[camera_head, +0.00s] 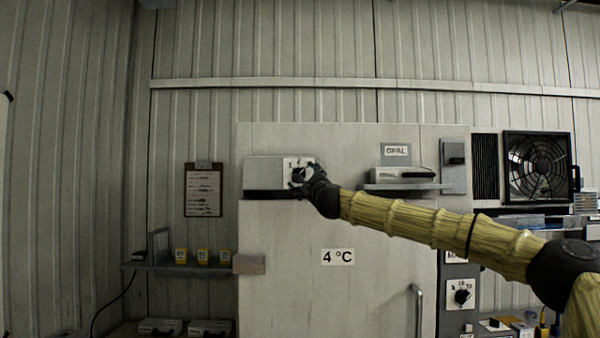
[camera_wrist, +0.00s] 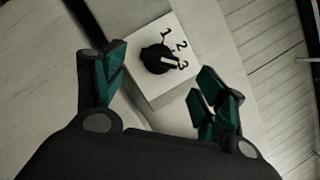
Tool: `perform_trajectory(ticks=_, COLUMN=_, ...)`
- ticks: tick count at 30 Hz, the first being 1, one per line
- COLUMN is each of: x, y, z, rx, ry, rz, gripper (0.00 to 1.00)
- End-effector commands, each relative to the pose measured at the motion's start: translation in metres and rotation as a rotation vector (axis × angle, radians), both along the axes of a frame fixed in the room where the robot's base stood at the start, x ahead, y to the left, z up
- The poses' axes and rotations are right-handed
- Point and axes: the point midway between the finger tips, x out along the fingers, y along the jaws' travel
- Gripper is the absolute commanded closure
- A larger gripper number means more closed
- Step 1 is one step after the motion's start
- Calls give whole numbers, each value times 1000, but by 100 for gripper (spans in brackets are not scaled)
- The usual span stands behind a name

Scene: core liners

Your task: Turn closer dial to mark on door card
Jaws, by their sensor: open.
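The closer dial is a black knob (camera_wrist: 158,59) on a white square plate marked 1, 2 and 3. In the wrist view its light pointer line points toward the 3. The closer box (camera_head: 264,172) is grey and sits at the top left of the cold-room door. My gripper (camera_wrist: 160,88) is open, with its green-padded fingers on either side of the dial plate and apart from the knob. In the head view my gripper (camera_head: 303,178) is in front of the dial and partly hides it. The door card is a clipboard sheet (camera_head: 203,192) on the wall left of the door; its writing is too small to read.
The pale door (camera_head: 290,270) carries a 4 °C sign and a handle (camera_head: 417,308). A shelf (camera_head: 400,187) with a grey box is to the right of my gripper. A second dial (camera_head: 461,296) is on a panel at lower right. A fan (camera_head: 537,168) is at far right.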

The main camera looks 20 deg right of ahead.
Motion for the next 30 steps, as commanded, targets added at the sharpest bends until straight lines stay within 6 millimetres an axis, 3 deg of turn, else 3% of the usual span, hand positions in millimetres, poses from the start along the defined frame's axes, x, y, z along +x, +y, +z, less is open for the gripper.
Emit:
perform_trajectory(ticks=3, x=20, y=1, z=8, rx=-1, ry=2, rz=-1, gripper=29)
perform_trajectory(ticks=10, x=46, y=0, z=13, rx=-1, ry=2, rz=-1, gripper=29)
perform_trajectory(ticks=24, x=55, y=0, z=14, rx=-2, ry=1, rz=0, gripper=29)
perform_trajectory(ticks=30, x=55, y=0, z=14, rx=-2, ry=1, rz=-1, gripper=63)
